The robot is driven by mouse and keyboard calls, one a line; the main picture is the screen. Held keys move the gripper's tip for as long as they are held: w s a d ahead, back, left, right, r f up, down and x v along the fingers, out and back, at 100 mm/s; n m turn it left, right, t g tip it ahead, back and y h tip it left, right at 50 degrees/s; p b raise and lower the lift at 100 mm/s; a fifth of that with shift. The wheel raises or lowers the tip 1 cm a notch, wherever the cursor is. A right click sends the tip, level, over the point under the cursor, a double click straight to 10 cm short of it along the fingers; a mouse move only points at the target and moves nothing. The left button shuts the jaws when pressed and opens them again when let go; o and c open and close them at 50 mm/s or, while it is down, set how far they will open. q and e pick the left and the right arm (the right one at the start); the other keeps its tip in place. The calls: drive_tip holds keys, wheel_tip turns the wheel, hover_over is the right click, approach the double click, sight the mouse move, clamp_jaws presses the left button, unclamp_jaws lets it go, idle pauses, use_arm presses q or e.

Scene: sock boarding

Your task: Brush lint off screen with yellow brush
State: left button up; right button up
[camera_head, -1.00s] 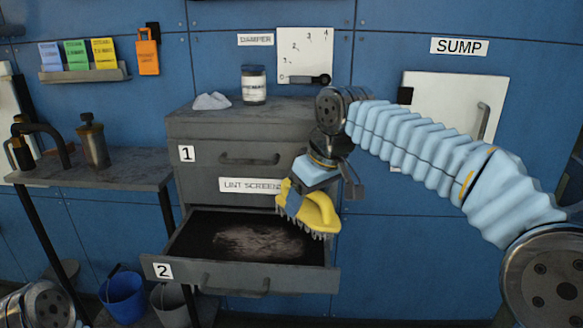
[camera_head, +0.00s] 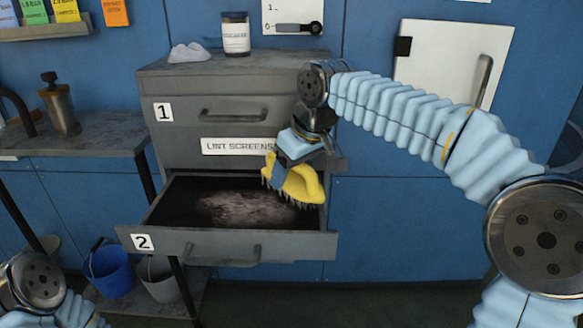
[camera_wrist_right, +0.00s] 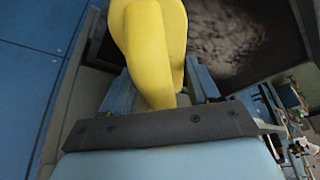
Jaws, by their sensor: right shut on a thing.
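The yellow brush (camera_head: 302,184) has dark bristles that hang downward. My right gripper (camera_head: 288,162) is shut on it, and holds it over the right part of open drawer 2. The brush also fills the middle of the right wrist view (camera_wrist_right: 155,45), between the blue fingers. The lint screen (camera_head: 190,212) lies inside the drawer, dark, with a grey patch of lint (camera_head: 245,208) at its middle. I cannot tell whether the bristles touch the screen. Of my left arm, only a joint shows at the lower left; its gripper is out of view.
The cabinet's drawer 1 (camera_head: 190,112) is shut above. Drawer 2's front panel (camera_head: 290,246) juts out. A jar (camera_head: 235,36) and a pale lump (camera_head: 190,53) stand on the cabinet top. A blue bucket (camera_head: 110,272) and a grey bucket (camera_head: 160,280) stand below left.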

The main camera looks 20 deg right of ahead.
drive_tip(key=shift+f+b, duration=0.55)
drive_tip(key=shift+f, duration=0.35)
idle(0.8)
